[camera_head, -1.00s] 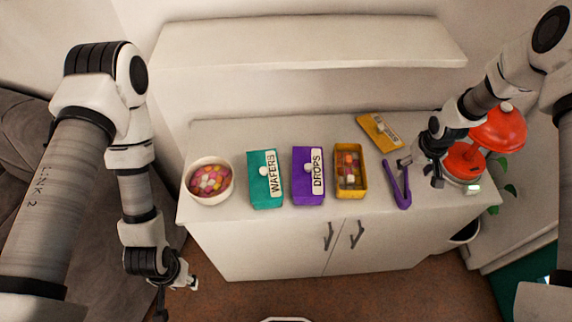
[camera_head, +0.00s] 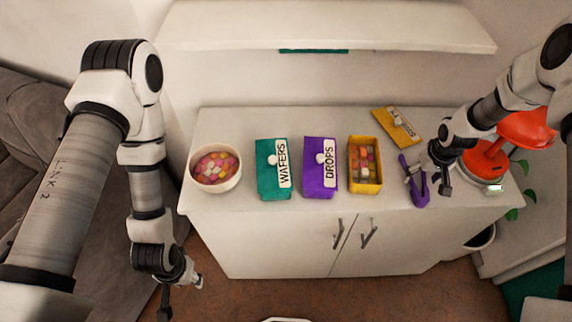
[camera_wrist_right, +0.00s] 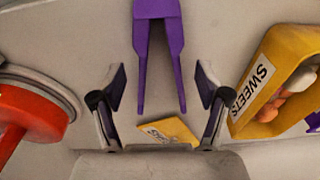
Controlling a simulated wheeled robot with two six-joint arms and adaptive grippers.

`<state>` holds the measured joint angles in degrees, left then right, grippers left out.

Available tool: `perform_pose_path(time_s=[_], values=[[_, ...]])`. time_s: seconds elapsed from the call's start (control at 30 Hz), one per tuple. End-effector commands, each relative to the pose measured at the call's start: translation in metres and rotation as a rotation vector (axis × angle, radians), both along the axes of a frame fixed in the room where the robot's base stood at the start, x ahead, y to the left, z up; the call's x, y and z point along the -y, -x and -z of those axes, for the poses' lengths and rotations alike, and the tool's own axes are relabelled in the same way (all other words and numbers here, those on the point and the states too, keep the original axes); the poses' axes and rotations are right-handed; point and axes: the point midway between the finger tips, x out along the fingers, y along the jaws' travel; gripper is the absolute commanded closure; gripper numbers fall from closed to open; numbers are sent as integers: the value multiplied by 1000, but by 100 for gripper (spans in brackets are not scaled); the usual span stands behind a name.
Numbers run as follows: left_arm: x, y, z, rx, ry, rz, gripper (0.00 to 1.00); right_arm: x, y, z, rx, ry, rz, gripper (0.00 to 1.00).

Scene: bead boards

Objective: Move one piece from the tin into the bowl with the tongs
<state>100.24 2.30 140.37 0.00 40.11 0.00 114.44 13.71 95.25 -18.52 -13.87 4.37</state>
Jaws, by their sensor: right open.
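The open yellow tin (camera_head: 379,178) holds several orange, pink and pale pieces; its SWEETS label shows in the right wrist view (camera_wrist_right: 252,88). The white bowl (camera_head: 233,180) at the left end of the cabinet top holds many coloured pieces. The purple tongs (camera_head: 419,194) lie right of the tin, with their arms spread. My right gripper (camera_head: 428,180) is open above the tongs. In the right wrist view the tongs (camera_wrist_right: 157,12) show between and beyond its open fingers (camera_wrist_right: 160,82), not gripped. My left gripper (camera_head: 181,290) hangs open and empty before the cabinet, at lower left.
Teal WAFERS (camera_head: 268,185) and purple DROPS (camera_head: 318,183) tins, both lidded, stand between bowl and yellow tin. A yellow lid (camera_head: 391,122) lies behind the tongs. A red object (camera_head: 484,165) stands right of my right gripper. A shelf (camera_head: 320,22) is above.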

Motion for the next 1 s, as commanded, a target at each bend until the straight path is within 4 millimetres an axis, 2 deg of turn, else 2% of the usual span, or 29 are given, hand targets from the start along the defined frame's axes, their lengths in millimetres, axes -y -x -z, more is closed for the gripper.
perform_pose_path(time_s=[0.03,0.1,0.43,0.47,0.5,0.57,0.83,1.0], values=[[0,0,10,0,0,0,60,0,-1,11,0,0,0,25],[0,0,14,0,0,0,60,0,-1,16,0,0,0,25],[0,0,14,0,0,0,60,0,-2,17,0,0,0,25],[0,0,14,0,0,0,60,0,-2,17,0,0,0,28],[0,0,14,0,0,0,60,0,-2,17,0,0,0,42],[0,0,14,0,0,0,60,0,-2,17,0,0,0,61],[0,0,12,0,0,0,60,0,-2,16,0,0,0,61],[0,0,-7,0,0,0,60,0,-2,-7,0,0,0,61]])
